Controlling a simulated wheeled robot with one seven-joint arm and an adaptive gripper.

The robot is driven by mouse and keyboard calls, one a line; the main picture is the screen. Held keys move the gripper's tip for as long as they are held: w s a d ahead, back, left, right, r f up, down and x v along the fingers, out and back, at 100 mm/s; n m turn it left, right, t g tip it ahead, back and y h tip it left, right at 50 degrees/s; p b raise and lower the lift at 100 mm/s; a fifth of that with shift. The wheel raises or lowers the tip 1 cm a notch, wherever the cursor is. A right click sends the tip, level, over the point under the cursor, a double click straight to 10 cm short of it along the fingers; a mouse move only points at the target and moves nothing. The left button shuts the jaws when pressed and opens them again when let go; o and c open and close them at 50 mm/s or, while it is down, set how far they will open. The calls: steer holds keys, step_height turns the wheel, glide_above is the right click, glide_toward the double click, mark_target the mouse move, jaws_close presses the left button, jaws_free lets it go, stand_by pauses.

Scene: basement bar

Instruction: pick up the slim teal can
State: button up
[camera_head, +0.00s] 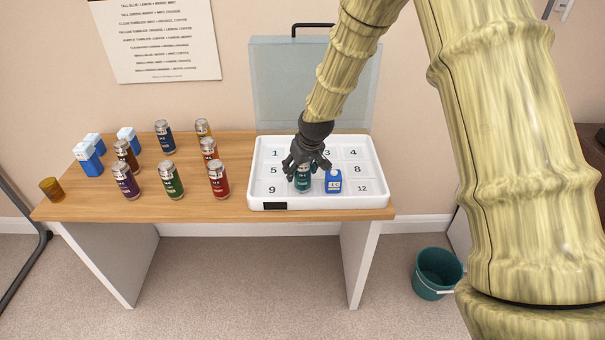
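The slim teal can (303,182) stands upright in the white numbered tray (262,160), near the front middle. It is just left of a small blue carton (333,182). My gripper (305,170) reaches down from above, its dark fingers around the top of the can.
Several cans, such as a red can (219,182) and a green can (172,182), stand on the wooden table (235,207) left of the tray.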

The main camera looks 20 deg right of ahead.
steer(key=c, duration=0.8)
steer(key=shift+c, duration=0.2)
steer(key=shift+r, duration=0.15)
